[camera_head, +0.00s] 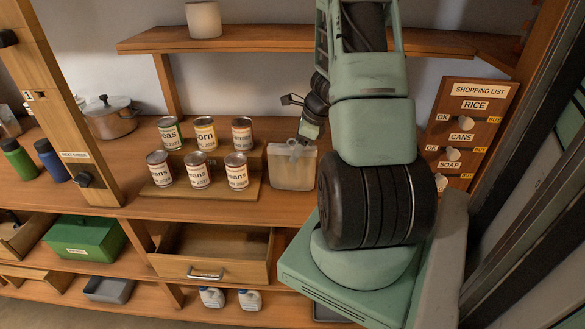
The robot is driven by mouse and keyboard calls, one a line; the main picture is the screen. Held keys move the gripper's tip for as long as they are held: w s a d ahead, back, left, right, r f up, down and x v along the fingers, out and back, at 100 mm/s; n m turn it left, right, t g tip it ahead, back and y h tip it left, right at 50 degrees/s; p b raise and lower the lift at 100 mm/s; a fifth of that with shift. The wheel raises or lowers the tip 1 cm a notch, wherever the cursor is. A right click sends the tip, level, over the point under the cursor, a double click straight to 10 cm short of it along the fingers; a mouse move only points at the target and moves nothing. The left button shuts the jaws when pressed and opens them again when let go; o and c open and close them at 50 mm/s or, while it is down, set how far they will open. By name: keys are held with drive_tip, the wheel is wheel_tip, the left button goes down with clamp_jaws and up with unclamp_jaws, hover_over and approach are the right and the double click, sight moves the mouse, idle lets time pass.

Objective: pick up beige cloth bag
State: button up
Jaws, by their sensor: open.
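A pale beige bag-like object (292,174) stands upright on the wooden counter, right of the tiered can stand. It looks squarish, and I cannot make out whether it is cloth. My gripper (298,148) is at its top edge, coming down from the upper right. The jaws are open, with the small grey fingers overlapping the top of the bag in the picture. I cannot tell whether they touch it or stand around it. My arm hides the counter to the right of the bag.
Several labelled cans (198,170) stand on a two-step wooden stand (215,190) close left of the bag. A shelf (270,40) runs above. An open drawer (215,250) juts out below the counter. A shopping-list board (470,130) stands at right.

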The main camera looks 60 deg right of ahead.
drive_tip(key=shift+x, duration=0.95)
clamp_jaws()
